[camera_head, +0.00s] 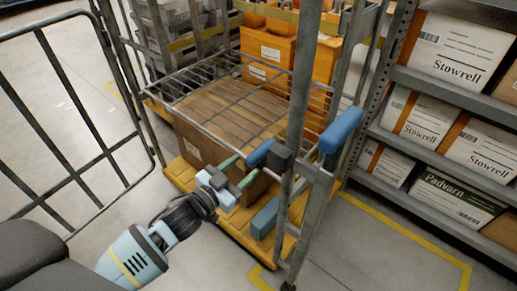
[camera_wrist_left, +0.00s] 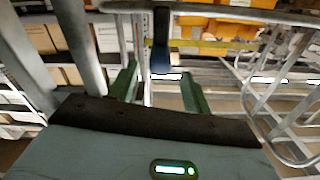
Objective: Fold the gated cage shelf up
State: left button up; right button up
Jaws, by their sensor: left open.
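The wire shelf (camera_head: 232,119) of the cage lies roughly level across it, above a large brown carton (camera_head: 228,112). A blue grip (camera_head: 260,152) is at the shelf's front right corner. My left gripper (camera_head: 241,170) is just in front of and slightly below that corner, with its green fingers apart and nothing between them. In the left wrist view, the open fingers (camera_wrist_left: 160,88) point at a blue grip (camera_wrist_left: 160,58) under a metal bar. Whether a finger touches the shelf, I cannot tell. My right gripper is not in view.
A barred gate (camera_head: 68,120) stands swung open at the left. A metal post with a blue handle (camera_head: 342,130) rises on the right. Orange bins (camera_head: 281,50) stand behind the shelf. A rack of cartons (camera_head: 405,117) is at the right. Floor between gate and cage is clear.

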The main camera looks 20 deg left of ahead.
aim_at(260, 153)
pick_arm(q)
jog(key=shift+x, duration=3.95)
jog(key=shift+f, duration=0.15)
jog(key=shift+c, duration=0.3)
grip_shut()
